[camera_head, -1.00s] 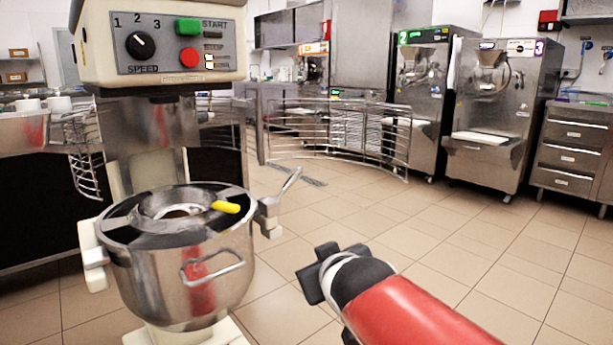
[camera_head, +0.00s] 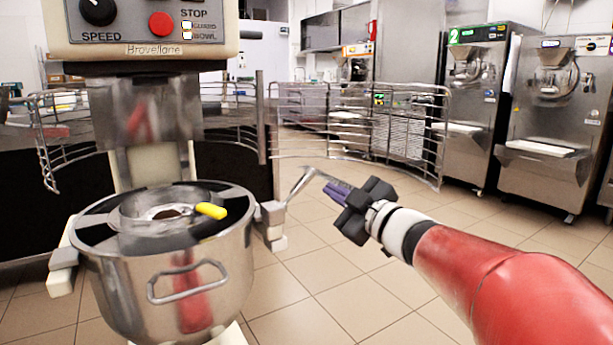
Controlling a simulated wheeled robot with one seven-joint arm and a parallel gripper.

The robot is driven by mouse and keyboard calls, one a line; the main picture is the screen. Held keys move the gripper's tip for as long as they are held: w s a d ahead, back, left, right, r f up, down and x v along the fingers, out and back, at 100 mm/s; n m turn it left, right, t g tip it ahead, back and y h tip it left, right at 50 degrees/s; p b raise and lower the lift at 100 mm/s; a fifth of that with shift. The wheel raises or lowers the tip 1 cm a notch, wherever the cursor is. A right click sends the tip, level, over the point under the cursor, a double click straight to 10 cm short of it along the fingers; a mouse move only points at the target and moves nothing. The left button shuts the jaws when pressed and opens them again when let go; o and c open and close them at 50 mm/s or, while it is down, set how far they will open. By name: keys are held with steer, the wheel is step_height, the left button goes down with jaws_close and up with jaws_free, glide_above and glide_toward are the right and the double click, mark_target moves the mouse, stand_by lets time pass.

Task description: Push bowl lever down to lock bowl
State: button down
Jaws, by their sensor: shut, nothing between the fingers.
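The steel mixer bowl (camera_head: 205,275) sits in its holder under the mixer head at the left. Its bowl lever (camera_head: 298,187) is a thin metal handle on the bracket at the bowl's right side. The lever slants up and to the right. My gripper (camera_head: 326,184) is shut and empty, to the right of the lever. Its fingertips point up-left and appear to meet or overlap the lever's upper end. I cannot tell if they touch it.
The mixer head (camera_head: 140,35) with its speed knob and red stop button hangs above the bowl. A yellow grip (camera_head: 211,211) lies on the bowl's lid. A curved wire rack (camera_head: 355,125) stands behind. Steel batch freezers (camera_head: 550,130) stand at the right. Tiled floor between is clear.

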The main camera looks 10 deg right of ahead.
mark_target(307, 176)
steer(key=x, duration=1)
steer(key=shift+w+d+f+m, duration=0.1)
steer(key=shift+d+f+m, duration=0.2)
steer(key=shift+m, duration=0.5)
steer(key=shift+w+d+f+m+p, duration=0.1)
steer(key=shift+d+f+m+p, duration=0.05)
steer(key=shift+d+m+p, duration=0.2)
step_height(307, 176, down, 7)
steer(key=d+m+t+h, duration=0.1)
steer(key=d+m+h, duration=0.1)
steer(key=m, duration=0.8)
steer(key=shift+w+d+p, duration=0.15)
steer(key=shift+w+p, duration=0.2)
steer(key=shift+w, duration=0.05)
